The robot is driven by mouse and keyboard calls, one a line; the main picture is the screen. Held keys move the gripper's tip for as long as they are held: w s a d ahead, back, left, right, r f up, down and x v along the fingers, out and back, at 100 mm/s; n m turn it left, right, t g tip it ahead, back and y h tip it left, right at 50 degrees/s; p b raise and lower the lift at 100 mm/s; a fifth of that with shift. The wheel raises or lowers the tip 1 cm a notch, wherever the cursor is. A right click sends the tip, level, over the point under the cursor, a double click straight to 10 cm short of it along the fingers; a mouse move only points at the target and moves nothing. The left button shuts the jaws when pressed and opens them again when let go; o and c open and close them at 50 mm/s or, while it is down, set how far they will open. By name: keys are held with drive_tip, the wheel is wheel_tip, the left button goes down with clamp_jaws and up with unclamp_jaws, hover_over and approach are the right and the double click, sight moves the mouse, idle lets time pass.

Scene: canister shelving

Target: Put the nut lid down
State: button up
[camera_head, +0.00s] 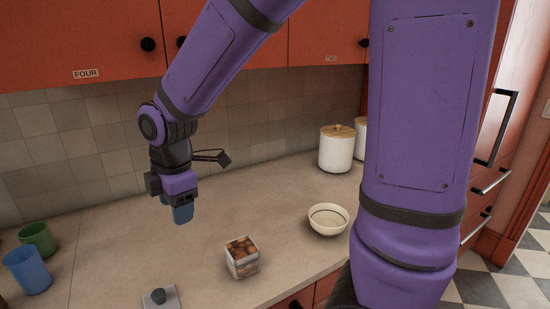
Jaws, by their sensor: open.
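The nut lid, a flat grey square with a dark round knob (160,297), lies on the counter at the bottom edge of the view, partly cut off. A small clear canister (242,260) with brown nuts in it stands to its right, with no lid on it. My gripper (180,214) points down above the counter, behind and above the lid and apart from it. It is open and I see nothing held in it. Its blue fingers overlap from this angle, so the gap between them is hidden.
A cream bowl (328,220) stands to the right of the nuts. White canisters (336,152) with wooden tops stand at the back right. A blue cup (27,271) and a green cup (38,238) are at the left. The counter's middle is clear. Red cupboards (80,38) hang above.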

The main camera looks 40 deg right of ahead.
drive_tip(key=s+d+r+m+t, duration=0.1)
drive_tip(key=s+d+r+m, duration=0.5)
drive_tip(key=s+m, duration=0.2)
drive_tip(key=s+d+r+m+t, duration=0.2)
drive_tip(key=s+d+r+m, duration=0.3)
drive_tip(key=s+m, duration=0.4)
drive_tip(key=shift+d+r+m, duration=0.35)
drive_tip(key=shift+r+m, duration=0.15)
drive_tip(key=shift+r, duration=0.15)
